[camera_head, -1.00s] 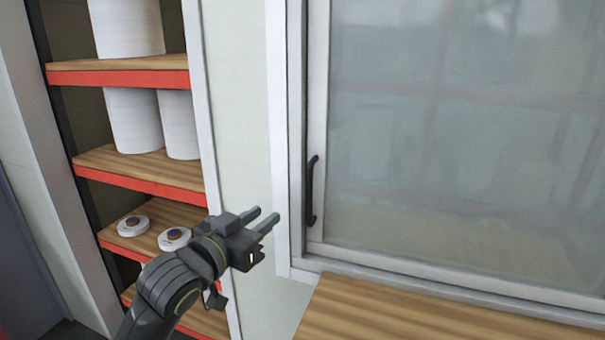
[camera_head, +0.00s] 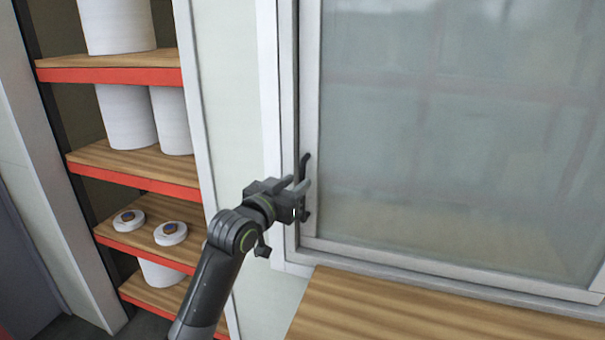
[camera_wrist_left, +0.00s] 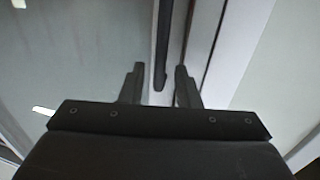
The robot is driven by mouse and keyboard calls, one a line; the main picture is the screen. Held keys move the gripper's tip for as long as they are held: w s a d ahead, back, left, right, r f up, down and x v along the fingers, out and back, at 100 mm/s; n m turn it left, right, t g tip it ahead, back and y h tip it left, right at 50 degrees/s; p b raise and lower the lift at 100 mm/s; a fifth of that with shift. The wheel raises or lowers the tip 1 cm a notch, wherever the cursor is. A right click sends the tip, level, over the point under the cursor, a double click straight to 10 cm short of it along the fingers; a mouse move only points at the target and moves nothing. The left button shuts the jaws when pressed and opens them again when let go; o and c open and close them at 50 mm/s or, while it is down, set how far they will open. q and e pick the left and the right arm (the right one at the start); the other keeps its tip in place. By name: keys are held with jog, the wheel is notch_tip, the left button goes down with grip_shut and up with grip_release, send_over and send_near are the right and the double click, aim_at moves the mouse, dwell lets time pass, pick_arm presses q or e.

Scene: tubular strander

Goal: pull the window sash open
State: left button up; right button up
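The window sash (camera_head: 440,130) is a large frosted pane in a light grey frame; it looks closed against the left side of the window frame. Its dark vertical bar handle (camera_head: 305,165) is on the sash's left stile. My left gripper (camera_head: 305,186) is at the handle's lower half and hides part of it. In the left wrist view the handle (camera_wrist_left: 162,50) runs down between the two open fingers (camera_wrist_left: 160,78), with visible gaps on both sides. My right gripper is in neither view.
A wooden sill or counter (camera_head: 420,315) lies below the window. To the left, shelves with red edges (camera_head: 130,180) hold white cylinders (camera_head: 125,118) and small white round pieces (camera_head: 171,233). A pale wall strip (camera_head: 228,90) separates shelves and window.

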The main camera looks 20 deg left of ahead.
aim_at(301, 179)
pick_arm(q)
jog(key=shift+p+x, duration=0.4)
jog(key=shift+x, duration=1.5)
grip_shut()
